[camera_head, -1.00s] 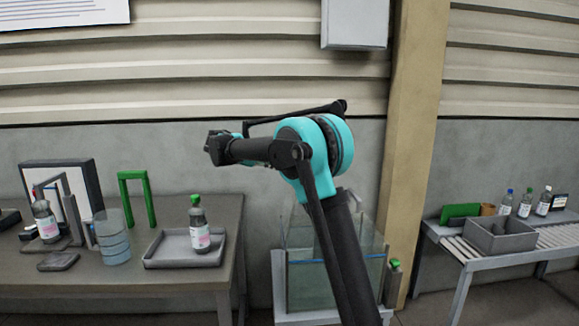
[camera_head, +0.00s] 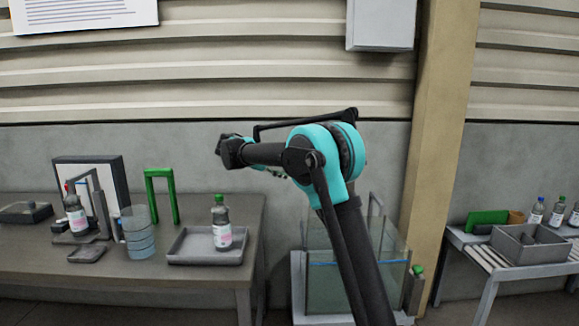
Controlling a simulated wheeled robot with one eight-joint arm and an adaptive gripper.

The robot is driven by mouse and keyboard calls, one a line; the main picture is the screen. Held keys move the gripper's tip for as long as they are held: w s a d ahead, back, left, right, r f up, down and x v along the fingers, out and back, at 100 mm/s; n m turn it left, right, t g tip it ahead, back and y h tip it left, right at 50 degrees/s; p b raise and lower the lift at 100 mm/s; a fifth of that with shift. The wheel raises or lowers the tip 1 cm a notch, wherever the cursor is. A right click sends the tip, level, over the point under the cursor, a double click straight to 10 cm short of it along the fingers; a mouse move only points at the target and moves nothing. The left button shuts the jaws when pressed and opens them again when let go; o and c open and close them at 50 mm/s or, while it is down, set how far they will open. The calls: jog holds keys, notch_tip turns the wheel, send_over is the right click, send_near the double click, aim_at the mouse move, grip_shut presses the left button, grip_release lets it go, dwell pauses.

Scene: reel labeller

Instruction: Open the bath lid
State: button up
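The bath (camera_head: 392,270) is a clear-walled tank on a pale stand, behind and beside my arm. A thin grey handle-like bar (camera_head: 376,203) rises at its top right. My arm covers much of the bath, so I cannot tell how its lid lies. My gripper (camera_head: 226,150) is at the end of the dark arm, left of the bath and well above the table. It is small and dark, and its fingers are not clear enough to show whether they are open.
The left table (camera_head: 215,280) bears a grey tray (camera_head: 182,258) with a green-capped bottle (camera_head: 221,225), a clear cylinder (camera_head: 139,240) and a green frame (camera_head: 148,182). A bottle with a green cap (camera_head: 415,283) stands right of the bath.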

dwell(0.4)
jog(key=v, duration=1.2)
jog(key=shift+r, duration=0.15)
